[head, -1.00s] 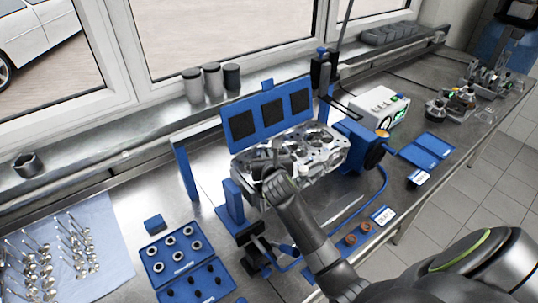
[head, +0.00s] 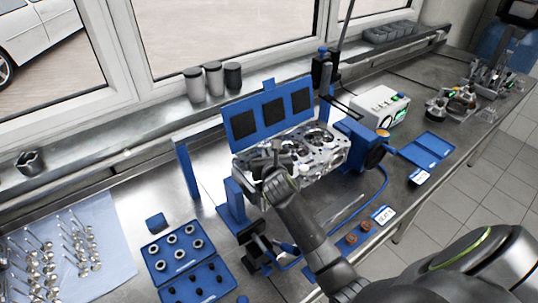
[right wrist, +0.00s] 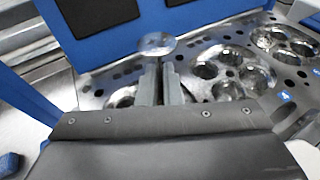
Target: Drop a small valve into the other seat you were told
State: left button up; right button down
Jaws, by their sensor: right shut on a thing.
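My right gripper (head: 275,160) is over the left end of the silver cylinder head (head: 335,157), which sits in a blue stand. In the right wrist view the gripper (right wrist: 163,75) is shut on a small valve (right wrist: 156,45), whose round disc faces up above the fingertips. The valve's stem is hidden between the fingers. The cylinder head (right wrist: 203,92) shows round chambers with seats to the right of the gripper. One opening lies partly behind the fingers. I cannot tell whether the valve touches the head. My left gripper is not in view.
A blue panel with dark pads (head: 230,125) stands behind the head. Several valves (head: 75,240) lie on a pale blue cloth (head: 108,262) at left. Blue trays (head: 152,262) hold rings and small dark parts. A white box (head: 380,103) stands right.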

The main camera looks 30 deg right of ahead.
jog(key=shift+a+f, duration=0.2)
dwell(0.3)
jog(key=c, duration=1.5)
grip_release()
jog(key=shift+s+f, duration=0.1)
jog(key=shift+p, duration=0.3)
